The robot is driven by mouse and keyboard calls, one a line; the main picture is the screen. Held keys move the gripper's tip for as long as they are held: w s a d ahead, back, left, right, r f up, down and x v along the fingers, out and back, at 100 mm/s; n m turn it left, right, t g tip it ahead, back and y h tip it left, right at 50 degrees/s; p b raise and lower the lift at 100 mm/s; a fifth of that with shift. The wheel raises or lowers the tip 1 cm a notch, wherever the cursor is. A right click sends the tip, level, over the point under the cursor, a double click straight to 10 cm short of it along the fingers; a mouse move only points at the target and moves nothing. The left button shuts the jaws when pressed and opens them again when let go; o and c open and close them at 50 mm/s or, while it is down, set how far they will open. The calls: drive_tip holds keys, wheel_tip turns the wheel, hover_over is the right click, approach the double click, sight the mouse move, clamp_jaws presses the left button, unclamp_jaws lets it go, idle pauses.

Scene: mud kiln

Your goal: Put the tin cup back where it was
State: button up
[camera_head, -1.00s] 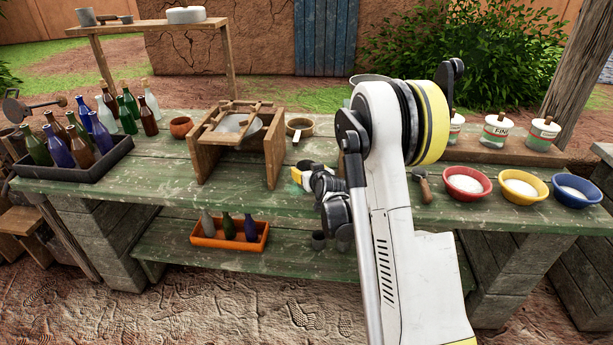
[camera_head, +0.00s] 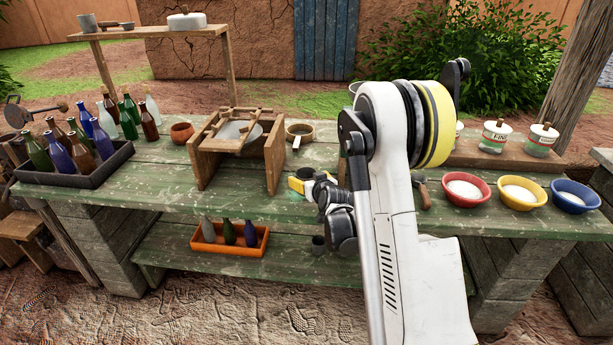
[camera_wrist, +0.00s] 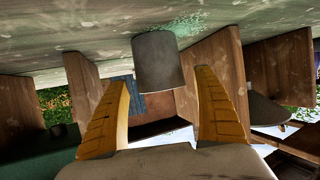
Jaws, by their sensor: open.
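The tin cup (camera_wrist: 157,62) is a plain grey cylinder in the wrist view, which shows the scene upside down. It appears to stand on the green tabletop (camera_wrist: 60,50). My gripper (camera_wrist: 161,80) is open. Its two yellow fingers are on either side of the cup's near end, with visible gaps at both sides. In the head view my gripper (camera_head: 298,184) is low over the bench, right of the wooden frame (camera_head: 203,165). I cannot make out the cup clearly there.
A bottle tray (camera_head: 100,175) stands left. Red (camera_head: 466,200), yellow (camera_head: 520,204) and blue (camera_head: 574,205) bowls stand right. An orange bottle tray (camera_head: 229,245) and a dark cup (camera_head: 318,245) are on the lower shelf.

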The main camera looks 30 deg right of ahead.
drive_tip(key=s+a+r+n+g+y+p, duration=0.2)
drive_tip(key=s+a+r+g+p, duration=0.1)
drive_tip(key=s+a+r, duration=1.25)
drive_tip(key=s+a+g, duration=0.1)
drive_tip(key=s+a, duration=0.1)
drive_tip(key=s, duration=0.8)
drive_tip(key=s+a+g, duration=0.2)
drive_tip(key=s+a, duration=0.1)
drive_tip(key=s, duration=0.8)
drive_tip(key=shift+a+r+y, duration=0.15)
drive_tip(key=shift+a+y, duration=0.15)
